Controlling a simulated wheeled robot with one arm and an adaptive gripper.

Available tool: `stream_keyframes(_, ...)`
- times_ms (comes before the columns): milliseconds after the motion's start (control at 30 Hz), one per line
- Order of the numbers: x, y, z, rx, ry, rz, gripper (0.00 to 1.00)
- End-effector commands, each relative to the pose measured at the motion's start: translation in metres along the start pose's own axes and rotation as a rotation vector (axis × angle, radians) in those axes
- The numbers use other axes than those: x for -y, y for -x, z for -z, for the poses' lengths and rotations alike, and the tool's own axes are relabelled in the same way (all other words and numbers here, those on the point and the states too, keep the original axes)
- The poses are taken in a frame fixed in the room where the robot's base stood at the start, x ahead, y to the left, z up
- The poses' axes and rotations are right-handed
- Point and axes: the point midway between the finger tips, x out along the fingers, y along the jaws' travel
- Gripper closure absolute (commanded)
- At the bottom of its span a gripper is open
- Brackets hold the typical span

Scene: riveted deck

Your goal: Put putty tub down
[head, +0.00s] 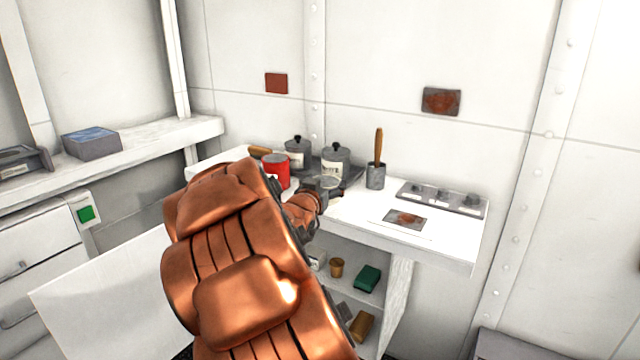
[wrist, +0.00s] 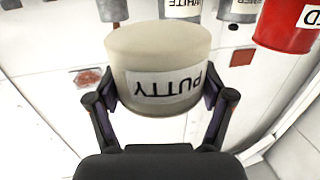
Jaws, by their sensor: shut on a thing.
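The putty tub (wrist: 158,62) is a cream, round tub with a white label reading PUTTY, upside down in the wrist view. My gripper (wrist: 160,95) is shut on it, one finger on each side. In the head view my gripper (head: 323,186) is over the white worktop (head: 350,210), just in front of the grey tins. The tub is mostly hidden there by the fingers and wrist. I cannot tell whether its base touches anything.
A red can (head: 277,170), grey lidded tins (head: 298,152) and a cup with a brush (head: 376,177) stand along the back. A card with a rusty patch (head: 405,219) and a grey knobbed strip (head: 442,199) lie right. Bare worktop lies between.

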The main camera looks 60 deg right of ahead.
Motion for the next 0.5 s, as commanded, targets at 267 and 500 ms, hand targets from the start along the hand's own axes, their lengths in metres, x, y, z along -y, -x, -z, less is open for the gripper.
stream_keyframes(267,0.021,-0.039,0.000,-0.003,-0.001,0.001,0.68)
stream_keyframes(500,0.036,-0.067,-0.001,-0.005,-0.001,0.001,0.68)
